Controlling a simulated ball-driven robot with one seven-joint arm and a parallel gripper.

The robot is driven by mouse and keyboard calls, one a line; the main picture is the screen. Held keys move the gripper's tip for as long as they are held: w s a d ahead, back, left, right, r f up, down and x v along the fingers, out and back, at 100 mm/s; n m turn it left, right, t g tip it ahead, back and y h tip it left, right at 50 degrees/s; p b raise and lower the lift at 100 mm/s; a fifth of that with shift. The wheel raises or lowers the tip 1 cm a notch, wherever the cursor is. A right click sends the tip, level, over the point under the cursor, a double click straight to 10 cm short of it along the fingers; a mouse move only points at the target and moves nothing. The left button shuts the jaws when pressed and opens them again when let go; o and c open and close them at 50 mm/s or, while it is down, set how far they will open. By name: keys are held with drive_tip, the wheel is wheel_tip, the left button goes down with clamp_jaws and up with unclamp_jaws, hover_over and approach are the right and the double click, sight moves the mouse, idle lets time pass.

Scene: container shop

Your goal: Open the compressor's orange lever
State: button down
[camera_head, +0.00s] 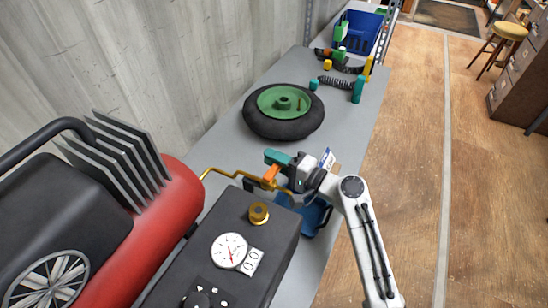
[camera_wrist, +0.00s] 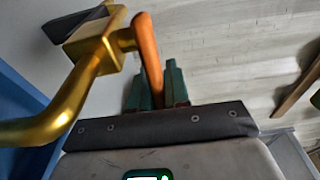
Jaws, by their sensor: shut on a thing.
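The compressor (camera_head: 168,205) is red and black and stands on the bench at the lower left of the head view. A brass pipe (camera_head: 224,174) runs from it to the right and ends near the orange lever (camera_head: 270,174). In the wrist view the orange lever (camera_wrist: 149,58) rises from a brass valve block (camera_wrist: 92,52). My gripper (camera_head: 277,158) has green fingers and is at the lever. In the wrist view my gripper (camera_wrist: 158,84) is shut on the lever's lower part, with a finger on each side. The inner contact is partly hidden.
A black wheel with a green hub (camera_head: 284,110) lies on the grey bench (camera_head: 222,135) behind my gripper. A blue container (camera_head: 313,218) is under my wrist. Several small parts and a blue crate (camera_head: 359,33) are farther back.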

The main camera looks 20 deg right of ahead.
drive_tip(key=c, duration=1.2)
unclamp_jaws()
drive_tip(key=b+v, duration=0.1)
drive_tip(key=v, duration=1)
drive_tip(key=shift+f+b, duration=0.15)
drive_tip(key=shift+b, duration=0.25)
